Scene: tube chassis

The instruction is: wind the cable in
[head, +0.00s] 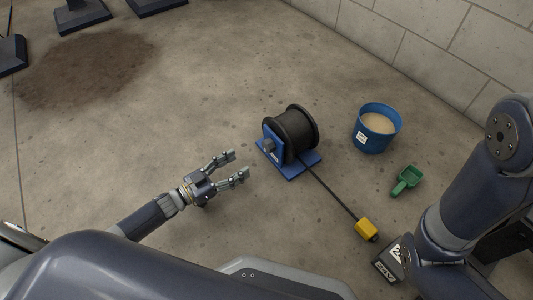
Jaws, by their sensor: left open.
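A black cable reel (296,130) stands on a blue base (293,171) on the concrete floor, with a blue side plate and a grey knob (268,145) on its left side. A dark cable (329,193) runs from the reel down to the right and ends at a yellow block (367,229) on the floor. My left gripper (240,164) is open and empty, to the left of the reel and apart from it, its fingers pointing toward the knob side. My right arm comes in at the right edge; its gripper cannot be made out.
A blue bucket (371,146) of pale grainy material stands right of the reel, with a green scoop (406,181) on the floor below it. A block wall (420,60) closes off the upper right.

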